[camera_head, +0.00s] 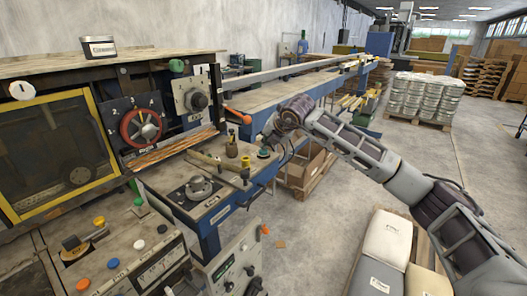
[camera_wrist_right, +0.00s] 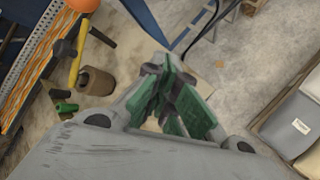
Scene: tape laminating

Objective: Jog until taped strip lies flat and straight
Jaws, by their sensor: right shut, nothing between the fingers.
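An orange-striped strip (camera_head: 175,150) lies across the machine front, below the red handwheel (camera_head: 141,128). It also shows at the left edge of the right wrist view (camera_wrist_right: 28,72); I cannot tell whether tape is on it or how flat it lies. A control panel (camera_head: 120,258) with coloured buttons is at the lower left. My right gripper (camera_head: 266,152) is over the right end of the machine's worktop, right of the strip and apart from it. In the wrist view its green-padded fingers (camera_wrist_right: 172,97) are shut and empty. My left gripper is not in view.
An orange-ended lever (camera_head: 238,115) and a small brown cylinder (camera_head: 231,147) stand near my right gripper. A round knob (camera_head: 198,187) is on the worktop. A long blue-framed conveyor (camera_head: 300,85) runs behind. Pale sacks (camera_head: 386,238) lie at lower right, with open floor between.

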